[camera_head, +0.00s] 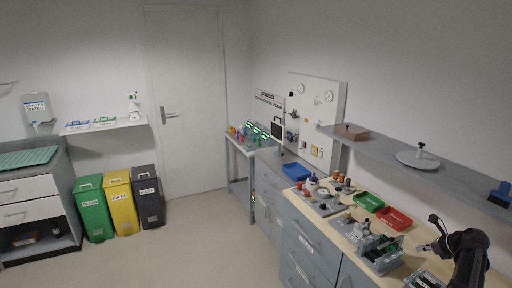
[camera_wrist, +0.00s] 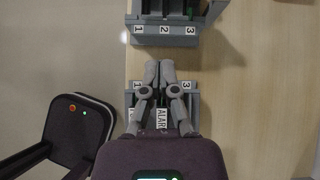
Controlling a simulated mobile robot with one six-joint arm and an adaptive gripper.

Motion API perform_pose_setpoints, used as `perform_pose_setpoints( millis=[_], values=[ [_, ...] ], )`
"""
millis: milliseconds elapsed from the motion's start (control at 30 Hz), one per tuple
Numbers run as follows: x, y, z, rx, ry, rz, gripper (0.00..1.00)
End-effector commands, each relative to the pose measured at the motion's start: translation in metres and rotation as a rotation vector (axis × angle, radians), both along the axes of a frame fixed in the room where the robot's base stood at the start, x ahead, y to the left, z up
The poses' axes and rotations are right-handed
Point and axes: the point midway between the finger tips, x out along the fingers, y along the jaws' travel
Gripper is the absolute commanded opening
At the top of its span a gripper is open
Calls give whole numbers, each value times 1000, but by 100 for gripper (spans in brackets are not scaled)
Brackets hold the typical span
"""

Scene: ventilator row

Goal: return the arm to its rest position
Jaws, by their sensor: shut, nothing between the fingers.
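My black arm rises at the lower right of the head view, with my gripper (camera_head: 428,247) pointing left over the wooden bench top (camera_head: 330,217). In the wrist view my gripper (camera_wrist: 158,70) has its two grey fingers together, with nothing between them. Below the fingers in that view is a grey rack (camera_wrist: 187,103) with labels 1 and 3 and a partly covered label reading "ALAR". The fingers and the gripper body hide much of this rack.
A second grey rack (camera_wrist: 164,40), labelled 1, 2 and 3, stands just beyond the fingertips. A grey device (camera_head: 380,257), a red bin (camera_head: 394,219) and a green bin (camera_head: 368,201) stand on the bench. A wall shelf (camera_head: 440,174) runs above. The floor (camera_head: 190,250) at left is clear.

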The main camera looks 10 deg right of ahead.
Motion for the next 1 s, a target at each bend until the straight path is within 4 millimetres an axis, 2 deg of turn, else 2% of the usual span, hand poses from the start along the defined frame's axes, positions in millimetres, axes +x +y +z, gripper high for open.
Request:
perform_pose_setpoints(
  millis=[167, 267, 600, 1000],
  values=[
    [9, 30, -4, -60, 8, 97, 0],
    [15, 56, -8, -117, 16, 192, 0],
    [32, 165, -23, -363, 27, 623, 0],
    [26, 283, -38, -624, 3, 1164, 0]
  ],
)
